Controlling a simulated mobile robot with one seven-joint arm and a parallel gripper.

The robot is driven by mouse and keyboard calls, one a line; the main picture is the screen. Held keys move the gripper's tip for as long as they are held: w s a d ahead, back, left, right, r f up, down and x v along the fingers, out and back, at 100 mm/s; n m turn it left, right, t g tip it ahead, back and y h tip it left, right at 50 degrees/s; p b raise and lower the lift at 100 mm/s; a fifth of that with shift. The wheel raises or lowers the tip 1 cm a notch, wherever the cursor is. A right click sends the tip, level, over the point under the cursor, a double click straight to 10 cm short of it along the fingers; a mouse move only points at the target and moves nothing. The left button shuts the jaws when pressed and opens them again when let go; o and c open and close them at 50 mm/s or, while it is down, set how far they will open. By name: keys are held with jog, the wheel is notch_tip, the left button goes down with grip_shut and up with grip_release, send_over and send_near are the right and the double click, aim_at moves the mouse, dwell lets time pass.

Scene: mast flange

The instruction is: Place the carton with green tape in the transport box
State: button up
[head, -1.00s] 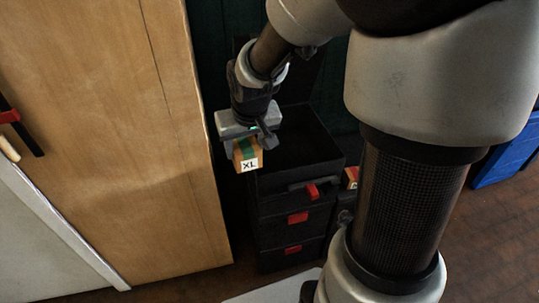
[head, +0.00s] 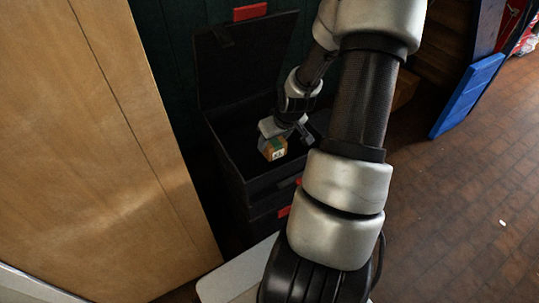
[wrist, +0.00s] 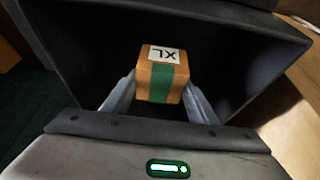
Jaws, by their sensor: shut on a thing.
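The carton with green tape (head: 272,149) is a small brown box with a white XL label. It also shows in the wrist view (wrist: 162,90), where the green band runs down its face. My gripper (head: 284,140) is shut on it, with one finger on each side. The transport box (head: 240,186) is a black case with its lid (head: 244,62) raised at the back. In the head view the carton is over the box's opening, within its rim. In the wrist view the dark box interior (wrist: 240,60) surrounds the carton. I cannot tell how far the carton is above the box floor.
A wooden door (head: 110,150) stands close on the left. My arm hides part of the box's right side. A blue panel (head: 466,96) leans at the far right. The brick-tiled floor (head: 460,210) on the right is mostly clear.

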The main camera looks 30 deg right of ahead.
aim_at(273, 154)
notch_tip(273, 154, down, 7)
jog(key=shift+r+b, duration=0.15)
jog(key=shift+b, duration=0.75)
jog(key=shift+f, duration=0.2)
jog(key=o, duration=1.2)
jog(key=shift+s+r, duration=0.1)
jog(key=shift+r, duration=0.5)
jog(key=p+v, duration=0.4)
jog(key=v, duration=0.7)
jog(key=shift+a+p, duration=0.1)
jog(key=shift+p, duration=0.2)
